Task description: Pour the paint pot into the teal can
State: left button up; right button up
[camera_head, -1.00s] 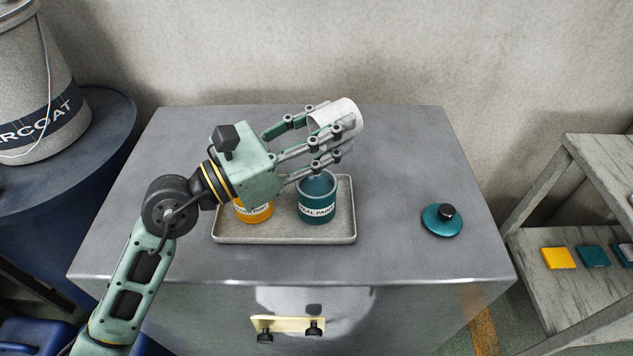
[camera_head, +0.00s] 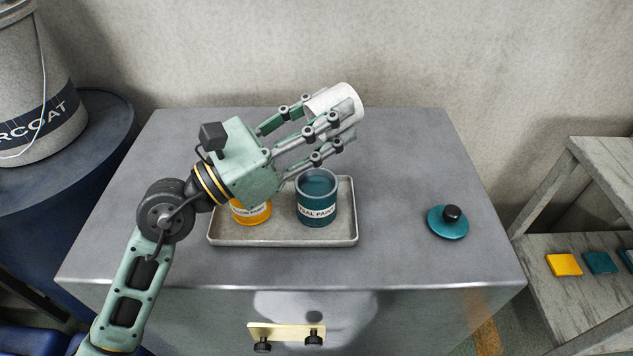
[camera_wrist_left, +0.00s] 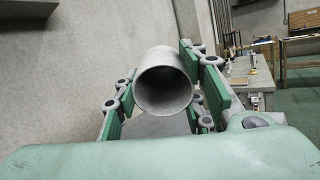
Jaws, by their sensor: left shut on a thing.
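My left gripper (camera_head: 333,117) is shut on the white paint pot (camera_head: 346,93) and holds it in the air above and behind the tray. The pot is tilted; in the left wrist view its round open mouth (camera_wrist_left: 164,90) faces the camera, with a grey inside and no paint that I can make out. The teal can (camera_head: 317,208) stands upright and open on the tray, with teal paint inside and a white label. The pot is apart from the can, above and a little to its right. My right gripper is not in view.
The grey tray (camera_head: 285,238) also holds a yellow paint can (camera_head: 252,213), partly hidden by my gripper. A teal lid with a black knob (camera_head: 448,222) lies on the cabinet top (camera_head: 400,180) at right. A large bucket (camera_head: 35,90) stands at left; a shelf (camera_head: 590,215) is at right.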

pick_arm(q)
jog(key=shift+r+h+b, duration=0.3)
jog(key=shift+b, duration=0.25)
jog(key=shift+r, duration=0.1)
dwell(2.9)
